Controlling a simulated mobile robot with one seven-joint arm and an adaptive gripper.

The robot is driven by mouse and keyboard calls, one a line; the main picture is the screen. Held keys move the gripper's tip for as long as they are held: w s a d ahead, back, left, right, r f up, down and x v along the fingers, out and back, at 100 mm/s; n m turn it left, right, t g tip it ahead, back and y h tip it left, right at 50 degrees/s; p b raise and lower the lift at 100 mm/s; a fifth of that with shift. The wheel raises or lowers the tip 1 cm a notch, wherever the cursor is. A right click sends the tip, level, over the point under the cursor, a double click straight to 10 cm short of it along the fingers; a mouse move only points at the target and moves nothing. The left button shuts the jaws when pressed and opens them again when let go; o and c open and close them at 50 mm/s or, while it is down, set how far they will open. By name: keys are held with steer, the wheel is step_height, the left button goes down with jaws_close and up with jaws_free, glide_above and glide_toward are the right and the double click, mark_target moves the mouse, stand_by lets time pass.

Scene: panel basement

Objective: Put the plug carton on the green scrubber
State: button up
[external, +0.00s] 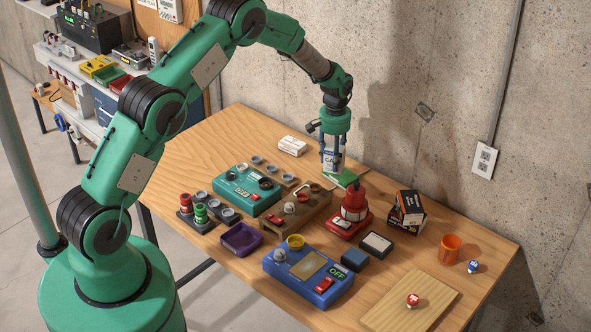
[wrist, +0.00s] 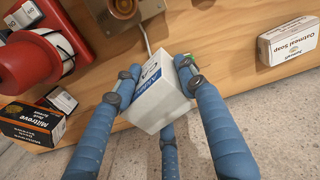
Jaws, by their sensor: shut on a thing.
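My gripper (external: 331,163) points down near the wall side of the table. It is shut on a white carton with blue lettering, which I take for the plug carton (external: 328,153). In the wrist view the carton (wrist: 161,97) sits between my blue fingers. The green scrubber (external: 346,178) is a flat green pad on the table, just under and slightly right of the carton in the external view. I cannot tell whether the carton touches it.
A red device (external: 349,213) stands close in front of the scrubber. A white soap box (external: 292,145) lies to the left. Black-and-orange boxes (external: 407,210) are stacked at the right. Switch panels, such as the teal one (external: 247,190), fill the middle. The concrete wall is close behind.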

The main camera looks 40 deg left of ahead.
steer(key=shift+w, duration=0.7)
steer(key=shift+f, duration=0.1)
steer(key=shift+f+p, duration=0.3)
steer(key=shift+f, duration=1.45)
steer(key=shift+f, duration=0.1)
steer(key=o, duration=1.4)
steer(key=shift+s, duration=0.1)
steer(key=shift+c, duration=0.2)
step_height(320, 180, up, 12)
steer(key=shift+r+b, duration=0.1)
steer(key=shift+b, duration=0.45)
